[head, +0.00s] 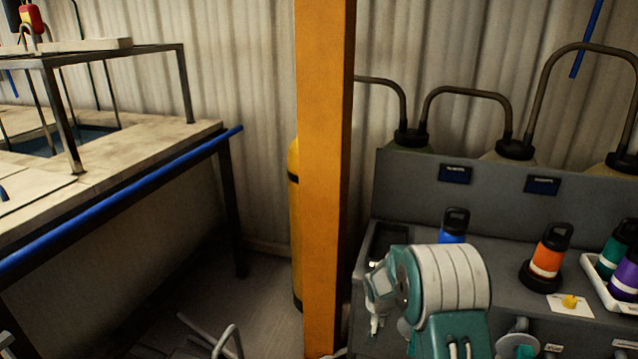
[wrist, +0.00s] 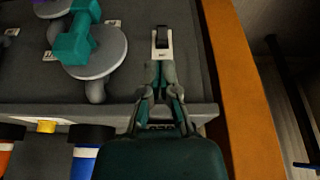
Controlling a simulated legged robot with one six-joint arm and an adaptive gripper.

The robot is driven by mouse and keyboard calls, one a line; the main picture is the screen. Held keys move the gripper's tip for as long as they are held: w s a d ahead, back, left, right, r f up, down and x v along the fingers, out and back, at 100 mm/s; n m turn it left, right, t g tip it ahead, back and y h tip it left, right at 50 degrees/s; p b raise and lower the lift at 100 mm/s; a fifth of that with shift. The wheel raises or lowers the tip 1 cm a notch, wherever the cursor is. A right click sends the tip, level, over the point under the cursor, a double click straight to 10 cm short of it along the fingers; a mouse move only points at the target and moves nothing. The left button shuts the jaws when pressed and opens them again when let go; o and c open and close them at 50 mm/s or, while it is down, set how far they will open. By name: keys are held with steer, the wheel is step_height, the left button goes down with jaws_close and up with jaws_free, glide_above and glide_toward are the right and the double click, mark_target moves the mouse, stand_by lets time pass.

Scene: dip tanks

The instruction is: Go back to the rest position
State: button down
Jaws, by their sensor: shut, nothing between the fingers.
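My gripper (wrist: 160,72) shows in the wrist view with its fingers together and nothing between them. It is over the front part of the grey bench (wrist: 120,112), near the bench's end. A small white plate with a black part (wrist: 162,42) shows just beyond the fingertips; I cannot tell the gap between them. In the head view my gripper (head: 375,318) points downward at the left of my teal and white arm, in front of the bench's left end. My arm hides part of the bench front there.
A yellow post (head: 325,180) stands left of the bench, close to my gripper. Blue (head: 452,237) and orange (head: 546,255) bottles stand on the bench; a white tray (head: 603,285) holds more. A grey disc with a teal handle (wrist: 95,55) is near my gripper. A table (head: 150,150) stands left.

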steer(key=s+r+n, duration=0.1)
steer(key=s+r, duration=0.6)
steer(key=r, duration=0.5)
steer(key=s+r, duration=0.6)
steer(key=r, duration=0.5)
steer(key=s+r+n+t, duration=0.1)
steer(key=s+r, duration=0.3)
steer(key=s, duration=0.8)
steer(key=s+a+r+n+t+y, duration=0.1)
steer(key=s+r, duration=0.2)
steer(key=s, duration=0.9)
steer(key=shift+r, duration=0.35)
